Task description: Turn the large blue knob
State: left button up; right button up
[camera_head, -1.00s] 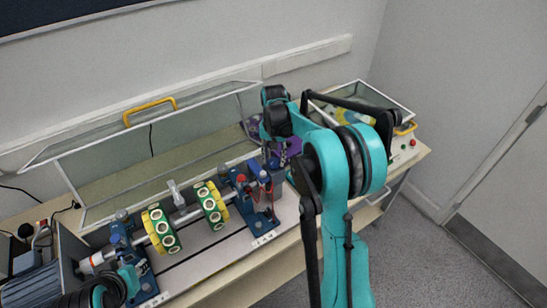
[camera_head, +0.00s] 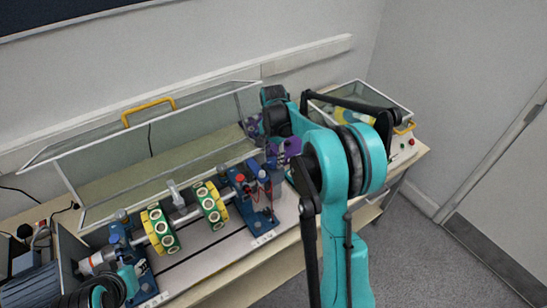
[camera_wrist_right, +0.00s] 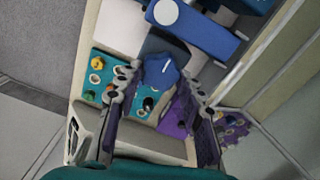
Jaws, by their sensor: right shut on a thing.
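The large blue knob (camera_wrist_right: 161,73) shows in the right wrist view, with a pale line on its top. My right gripper (camera_wrist_right: 160,88) has its purple, dark-jointed fingers on either side of it and is shut on it. In the head view my right gripper (camera_head: 276,153) is at the right end of the rig, partly hidden by my own arm, and the knob cannot be made out there. Part of my left arm shows at the lower left, but no left fingers can be seen.
A shaft rig with yellow-green discs (camera_head: 160,229) and blue supports (camera_head: 247,199) stands left of my right gripper. An open clear cover with a yellow handle (camera_head: 150,111) is behind it. A teal panel (camera_wrist_right: 100,75) with small knobs lies beside the blue knob.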

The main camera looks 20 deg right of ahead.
aim_at(273, 160)
jog(key=o, duration=1.2)
jog(key=shift+c, duration=0.2)
notch_tip(273, 160, up, 12)
dwell(0.5)
